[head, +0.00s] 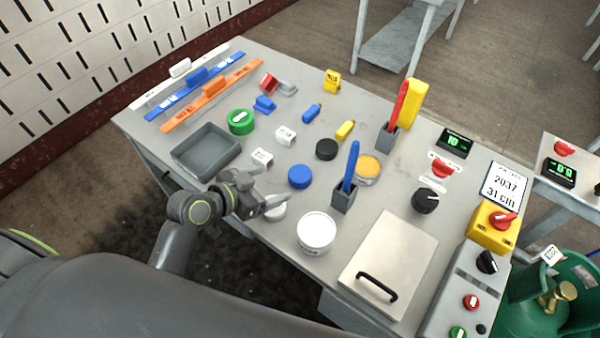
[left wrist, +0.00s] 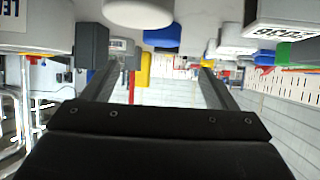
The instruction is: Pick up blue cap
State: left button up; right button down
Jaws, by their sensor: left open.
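The blue cap (head: 300,177) is a short round disc lying on the grey table, near its middle. A blue thing at the top of the left wrist view (left wrist: 162,37) looks like the same cap, partly covered by a white round thing (left wrist: 138,12). My left gripper (head: 281,205) is open and empty, low over the near table edge, a little to the near left of the cap and apart from it. Its two fingers (left wrist: 157,75) show spread in the left wrist view. My right gripper is not in view.
A small white round piece (head: 275,212) sits right by the left gripper. A white tub (head: 316,232) and a grey holder with a blue pen (head: 344,196) stand right of it.

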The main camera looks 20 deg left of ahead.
aim_at(298, 174)
pick_arm(q)
jog(key=x, duration=0.4)
jog(key=shift+w+d, duration=0.1)
jog(key=shift+w, duration=0.05)
jog(key=shift+w+d+f, duration=0.2)
jog(key=shift+w+f, duration=0.05)
jog(key=shift+w, duration=0.1)
jog(key=shift+w+d+f+p, duration=0.2)
jog(key=shift+w+p, duration=0.2)
jog(key=shift+p, duration=0.05)
jog(key=shift+p+x, duration=0.4)
jog(key=shift+x, duration=1.7)
jog(key=shift+a+f, duration=0.1)
jog(key=c, duration=1.1)
jog(key=shift+o, duration=0.2)
